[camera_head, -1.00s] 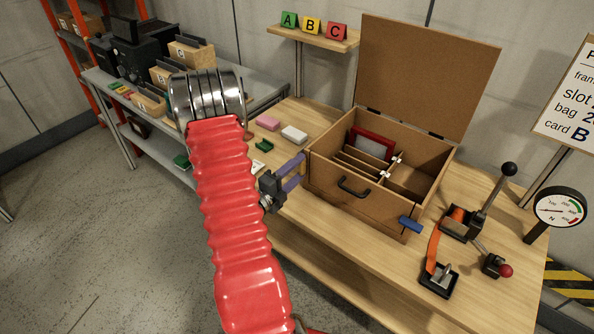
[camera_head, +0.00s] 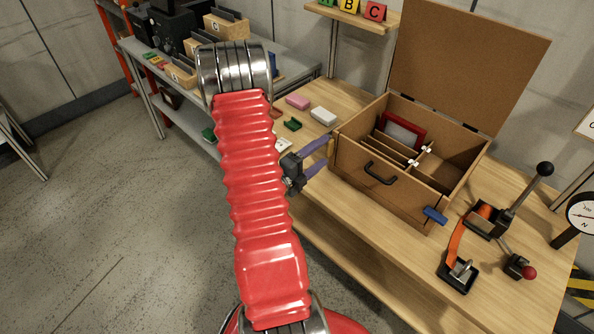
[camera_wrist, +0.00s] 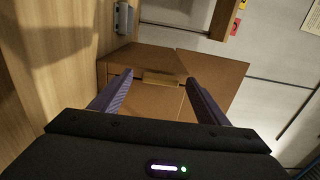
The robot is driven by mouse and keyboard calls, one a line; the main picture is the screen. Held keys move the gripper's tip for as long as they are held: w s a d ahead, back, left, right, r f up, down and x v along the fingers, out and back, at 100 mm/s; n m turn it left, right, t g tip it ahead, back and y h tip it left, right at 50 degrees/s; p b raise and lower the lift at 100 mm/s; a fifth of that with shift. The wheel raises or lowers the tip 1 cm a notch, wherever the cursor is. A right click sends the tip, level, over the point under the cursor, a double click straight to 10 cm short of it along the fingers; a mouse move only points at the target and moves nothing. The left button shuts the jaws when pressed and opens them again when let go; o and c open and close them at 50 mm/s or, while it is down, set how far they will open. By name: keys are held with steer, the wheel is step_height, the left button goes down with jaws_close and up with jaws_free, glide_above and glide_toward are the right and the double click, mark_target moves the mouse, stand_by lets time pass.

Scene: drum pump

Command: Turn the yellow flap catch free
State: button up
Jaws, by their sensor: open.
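The brown case (camera_head: 352,185) stands on the wooden bench with its lid (camera_head: 465,60) open. My gripper (camera_head: 329,150) is at the case's left side, its two purple fingers apart and pointing at that side. In the wrist view my gripper (camera_wrist: 160,82) is open. A short yellow-brown bar (camera_wrist: 162,78), which looks like the flap catch, lies across the case's side between the fingertips in the picture. I cannot tell whether the fingers touch it. The catch is not visible in the head view.
A blue piece (camera_head: 435,215) projects from the case's front right. A lever fixture (camera_head: 490,220) with an orange strap stands right of it. Pink (camera_head: 297,102) and white (camera_head: 323,115) blocks lie behind my gripper. A card shelf (camera_head: 350,14) is at the back.

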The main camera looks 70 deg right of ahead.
steer(key=v, duration=1.2)
steer(key=shift+d, duration=0.1)
stand_by(0.4)
